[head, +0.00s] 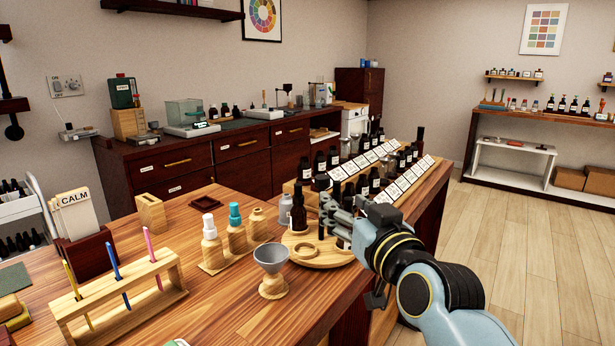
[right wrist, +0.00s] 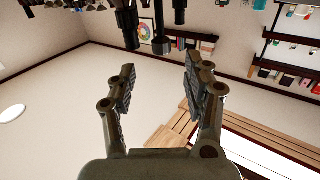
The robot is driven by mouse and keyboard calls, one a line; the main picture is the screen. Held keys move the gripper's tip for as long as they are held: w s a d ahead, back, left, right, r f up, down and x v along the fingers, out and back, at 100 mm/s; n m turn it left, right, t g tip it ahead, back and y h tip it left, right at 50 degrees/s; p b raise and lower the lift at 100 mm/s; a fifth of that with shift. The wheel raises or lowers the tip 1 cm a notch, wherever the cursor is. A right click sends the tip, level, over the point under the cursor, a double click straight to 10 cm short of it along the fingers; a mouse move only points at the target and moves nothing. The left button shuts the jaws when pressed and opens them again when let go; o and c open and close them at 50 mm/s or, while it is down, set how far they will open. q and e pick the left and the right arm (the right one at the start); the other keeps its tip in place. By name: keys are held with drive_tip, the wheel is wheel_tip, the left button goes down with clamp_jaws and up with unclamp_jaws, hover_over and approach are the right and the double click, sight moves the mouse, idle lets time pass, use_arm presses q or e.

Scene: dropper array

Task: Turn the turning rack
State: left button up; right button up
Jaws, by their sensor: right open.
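The turning rack (head: 326,259) is a round wooden disc near the right end of the table, with a ring-shaped holder (head: 303,251) at its front left. A dark bottle (head: 299,212) stands on its left side, and other dark bottles behind my fingers are partly hidden. My right gripper (head: 331,206) is over the rack's right part, its fingers open and close to the bottles; contact cannot be told. In the right wrist view, the open fingers (right wrist: 158,80) have nothing between them, and dark hanging shapes show beyond. My left gripper is not in view.
A grey funnel on a wooden stand (head: 271,265) is just left of the rack. Spray bottles (head: 235,229) stand further left, with a pen rack (head: 120,290) at the front left. Tiered bottles with white cards (head: 365,170) stand behind my gripper. Bare table lies at front centre.

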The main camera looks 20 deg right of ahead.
sight(325, 183)
drive_tip(key=w, duration=0.3)
drive_tip(key=w+r+p, duration=0.1)
drive_tip(key=shift+w+a+r, duration=0.1)
drive_tip(key=shift+w+a, duration=0.2)
drive_tip(key=shift+w, duration=0.1)
drive_tip(key=w, duration=0.4)
drive_tip(key=shift+w+a+f, duration=0.1)
drive_tip(key=shift+w+f, duration=0.1)
drive_tip(key=shift+w, duration=0.7)
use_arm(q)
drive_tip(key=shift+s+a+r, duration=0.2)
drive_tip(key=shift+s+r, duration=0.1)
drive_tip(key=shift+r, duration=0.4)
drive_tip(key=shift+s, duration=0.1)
use_arm(e)
drive_tip(key=c, duration=1)
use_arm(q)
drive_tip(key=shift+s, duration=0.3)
use_arm(e)
clamp_jaws()
drive_tip(key=shift+f, duration=0.15)
